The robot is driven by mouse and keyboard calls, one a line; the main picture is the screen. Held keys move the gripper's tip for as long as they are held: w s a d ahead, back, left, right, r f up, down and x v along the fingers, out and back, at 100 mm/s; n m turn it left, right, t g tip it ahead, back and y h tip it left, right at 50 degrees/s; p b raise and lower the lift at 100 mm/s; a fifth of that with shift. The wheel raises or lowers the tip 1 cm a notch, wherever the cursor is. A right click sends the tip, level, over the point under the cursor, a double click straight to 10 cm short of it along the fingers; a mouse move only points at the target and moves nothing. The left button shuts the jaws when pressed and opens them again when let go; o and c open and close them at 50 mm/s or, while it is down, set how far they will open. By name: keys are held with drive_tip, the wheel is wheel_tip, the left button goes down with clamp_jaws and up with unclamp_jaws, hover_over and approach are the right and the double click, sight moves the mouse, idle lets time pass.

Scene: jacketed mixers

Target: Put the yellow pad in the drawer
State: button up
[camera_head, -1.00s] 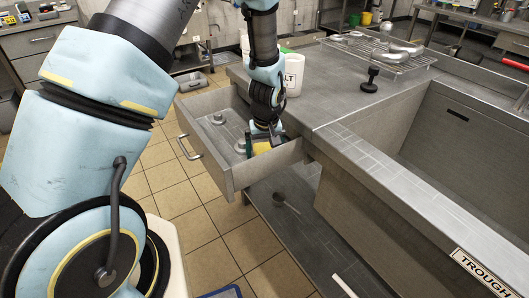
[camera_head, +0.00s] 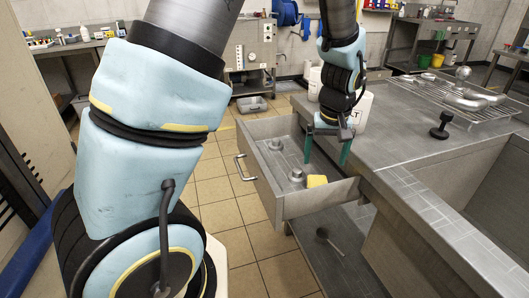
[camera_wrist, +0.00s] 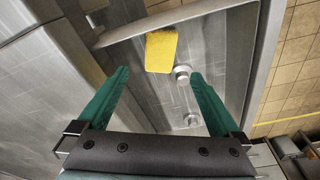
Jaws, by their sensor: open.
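The yellow pad (camera_head: 316,181) lies inside the open drawer (camera_head: 318,199), near its front right corner. In the wrist view the yellow pad (camera_wrist: 161,52) rests on the drawer floor beside a round metal piece. My gripper (camera_head: 326,157) is above the drawer, its two green fingers spread wide with nothing between them. In the wrist view my gripper (camera_wrist: 158,82) is also open and empty, with the pad beyond the fingertips and apart from them.
Metal knob-like pieces (camera_head: 296,175) sit in the drawer. On the counter stand a black stamp-like object (camera_head: 440,126), a wire rack with metal parts (camera_head: 455,97) and a white container (camera_head: 362,108) partly behind my arm. A deep trough (camera_head: 480,190) is at the right.

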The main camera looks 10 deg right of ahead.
drive_tip(key=s+a+r, duration=0.1)
drive_tip(key=a+r, duration=0.2)
drive_tip(key=a, duration=1.2)
drive_tip(key=s+a+r+n, duration=0.1)
drive_tip(key=a+r, duration=0.2)
drive_tip(key=a, duration=1.2)
drive_tip(key=shift+s, duration=0.15)
wheel_tip(320, 180, up, 2)
drive_tip(key=shift+r+p, duration=0.25)
drive_tip(key=shift+p, duration=1)
